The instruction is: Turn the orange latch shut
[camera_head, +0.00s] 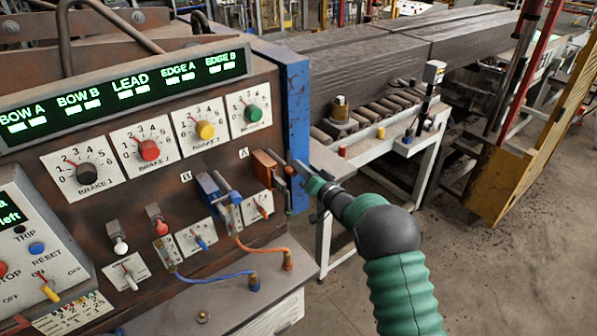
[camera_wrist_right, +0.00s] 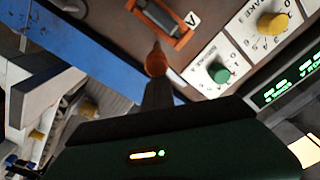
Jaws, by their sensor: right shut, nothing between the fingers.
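The orange latch (camera_head: 264,166) is on the right side of the brown panel, beside the label A, close to the blue upright. In the right wrist view its orange frame (camera_wrist_right: 184,40) surrounds a grey bar, and an orange rounded knob (camera_wrist_right: 155,62) stands just beyond my fingertips. My right gripper (camera_head: 298,172) is shut and empty, with its tips at the latch's right side. The right wrist view shows its dark fingers (camera_wrist_right: 158,88) pointing at the knob. I cannot tell whether they touch it. My left gripper is not in view.
A blue lever latch (camera_head: 215,190) marked B sits left of the orange one, with blue and orange cables below. Dials (camera_head: 250,112) line the panel above. The blue upright (camera_head: 296,130) stands close to my right gripper. A roller conveyor (camera_head: 375,125) lies behind.

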